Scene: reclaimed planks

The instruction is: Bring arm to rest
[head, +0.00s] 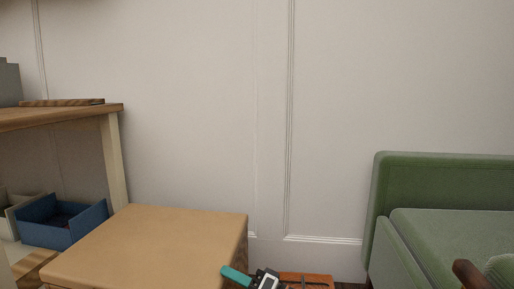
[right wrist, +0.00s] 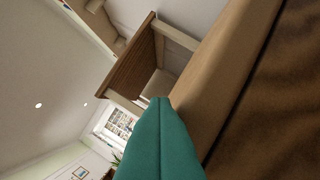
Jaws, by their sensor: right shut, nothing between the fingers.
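My right gripper (head: 229,271) shows at the bottom edge of the head view, its teal fingers pointing left beside the tan-topped wooden block (head: 150,240). In the right wrist view the teal fingers (right wrist: 159,102) are pressed together with nothing between them. The brown wooden surface fills the right side of that view; I cannot tell whether the fingers touch it. Most of the right arm is cut off below the head view. My left gripper is not in view.
A wooden workbench (head: 112,150) stands at the left, with a blue bin (head: 85,226) beneath it. A green armchair (head: 440,170) is at the right. An orange-brown object (head: 318,278) lies right of my gripper. A pale panelled wall (head: 200,120) closes the back.

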